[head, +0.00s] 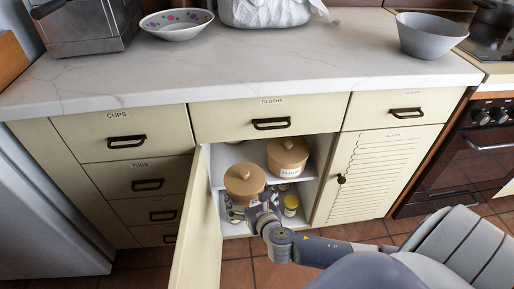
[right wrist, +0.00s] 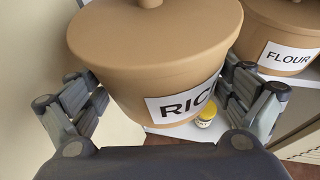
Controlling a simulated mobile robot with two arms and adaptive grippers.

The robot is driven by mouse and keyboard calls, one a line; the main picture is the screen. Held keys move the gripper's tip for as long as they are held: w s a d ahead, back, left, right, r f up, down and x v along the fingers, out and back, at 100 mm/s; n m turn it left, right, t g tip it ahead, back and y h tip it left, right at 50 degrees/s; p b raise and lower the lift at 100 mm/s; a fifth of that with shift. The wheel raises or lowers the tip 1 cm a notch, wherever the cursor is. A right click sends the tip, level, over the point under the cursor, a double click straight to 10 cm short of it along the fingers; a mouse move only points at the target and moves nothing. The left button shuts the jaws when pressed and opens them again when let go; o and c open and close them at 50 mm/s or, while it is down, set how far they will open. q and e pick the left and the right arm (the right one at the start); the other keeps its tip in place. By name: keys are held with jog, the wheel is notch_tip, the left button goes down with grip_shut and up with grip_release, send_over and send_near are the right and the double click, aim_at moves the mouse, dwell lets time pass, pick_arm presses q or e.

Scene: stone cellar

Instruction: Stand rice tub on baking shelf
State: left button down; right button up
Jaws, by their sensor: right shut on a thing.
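The rice tub (head: 245,181) is a tan round tub with a knobbed lid, at the open cupboard's left side. In the right wrist view the tub (right wrist: 155,50) carries a label reading "RIC", its end cut off. My right gripper (head: 262,208) reaches in from the right; its fingers (right wrist: 160,95) are shut around the tub's sides. The tub looks upright. I cannot tell whether its base touches the shelf. The white baking shelf (head: 256,152) shows inside the cupboard. My left gripper is not in view.
A flour tub (head: 288,157) stands on the shelf, right of the rice tub. A yellow-lidded jar (head: 291,202) and other small items sit lower down. The open cupboard door (head: 194,225) stands close on the left. Closed drawers and a slatted door flank the opening.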

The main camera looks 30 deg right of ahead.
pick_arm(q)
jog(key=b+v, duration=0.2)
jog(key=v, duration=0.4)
pick_arm(e)
jog(key=w+d, duration=0.1)
jog(key=w, duration=0.4)
jog(key=w+d+f+b, duration=0.1)
jog(key=w+d, duration=0.1)
jog(key=w, duration=0.3)
jog(key=w+d, duration=0.2)
jog(key=w, duration=0.3)
jog(key=shift+w+d+f+b, duration=0.1)
jog(key=shift+f+b, duration=0.2)
jog(key=shift+f, duration=0.05)
notch_tip(320, 180, down, 2)
jog(key=shift+f+b, duration=0.1)
jog(key=shift+b, duration=0.55)
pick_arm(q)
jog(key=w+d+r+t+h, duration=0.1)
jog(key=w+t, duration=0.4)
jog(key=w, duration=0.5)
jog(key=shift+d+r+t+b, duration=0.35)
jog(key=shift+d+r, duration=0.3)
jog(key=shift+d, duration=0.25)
pick_arm(e)
jog(key=shift+f, duration=0.65)
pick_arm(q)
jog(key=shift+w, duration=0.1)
